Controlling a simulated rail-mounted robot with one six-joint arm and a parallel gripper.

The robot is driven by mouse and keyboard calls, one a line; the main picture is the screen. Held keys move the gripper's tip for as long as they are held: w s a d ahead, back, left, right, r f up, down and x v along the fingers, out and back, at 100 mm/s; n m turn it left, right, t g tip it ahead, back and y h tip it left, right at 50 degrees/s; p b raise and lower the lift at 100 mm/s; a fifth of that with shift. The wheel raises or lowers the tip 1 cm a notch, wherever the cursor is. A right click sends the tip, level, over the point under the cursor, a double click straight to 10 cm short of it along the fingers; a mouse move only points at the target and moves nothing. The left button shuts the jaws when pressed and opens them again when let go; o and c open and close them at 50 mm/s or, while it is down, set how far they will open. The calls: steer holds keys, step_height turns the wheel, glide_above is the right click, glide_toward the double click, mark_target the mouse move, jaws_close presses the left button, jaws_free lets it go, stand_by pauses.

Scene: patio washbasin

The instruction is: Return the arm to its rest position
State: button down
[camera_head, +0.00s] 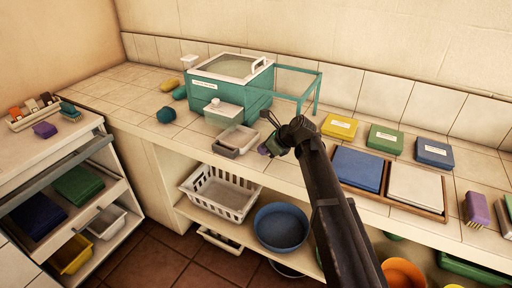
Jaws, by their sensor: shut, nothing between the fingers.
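My gripper (270,120) is at the end of my dark arm, which reaches up from the lower right. It is over the counter's front part, to the right of the small grey trays (238,138). Its thin fingers are small in the picture, and they look empty and shut. A small purple thing shows by the wrist; I cannot tell what it is. The teal washing box (216,92) with a lidded top stands behind and to the left of my gripper.
A teal open frame (317,95) stands right of the box. Yellow (340,127), green (386,138) and blue (434,152) packs lie along the back. A tray with blue and white pads (416,187) lies right of my arm. A white basket (219,193) and blue bowl (281,227) sit below.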

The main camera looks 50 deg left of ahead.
steer(key=p+v, duration=0.6)
steer(key=v, duration=0.4)
steer(key=shift+a, duration=0.15)
steer(key=d+n, duration=0.1)
steer(key=n, duration=0.1)
steer(key=s+d+f+n+h, duration=0.1)
steer(key=n, duration=0.1)
steer(key=d+n, duration=0.1)
steer(key=n, duration=0.1)
steer(key=shift+s+d+f, duration=0.15)
steer(key=shift+s, duration=0.15)
steer(key=d+n, duration=0.1)
steer(key=d, duration=0.1)
steer(key=d+f+n+h, duration=0.1)
steer(key=d+n, duration=0.1)
steer(key=d, duration=0.1)
steer(key=d+n+t, duration=0.1)
steer(key=d+n, duration=0.1)
steer(key=d, duration=0.1)
steer(key=shift+s+d+f+h, duration=0.15)
steer(key=shift+s+f+h, duration=0.05)
steer(key=shift+h, duration=0.2)
steer(key=d+f+n+t+h, duration=0.1)
steer(key=d+h, duration=0.1)
steer(key=d, duration=2.5)
steer(key=s+d+n+t+h, duration=0.1)
steer(key=d+h, duration=0.2)
steer(key=d, duration=2.4)
steer(key=shift+s+d+f+n+h+p, duration=0.3)
steer(key=shift+d+f, duration=0.05)
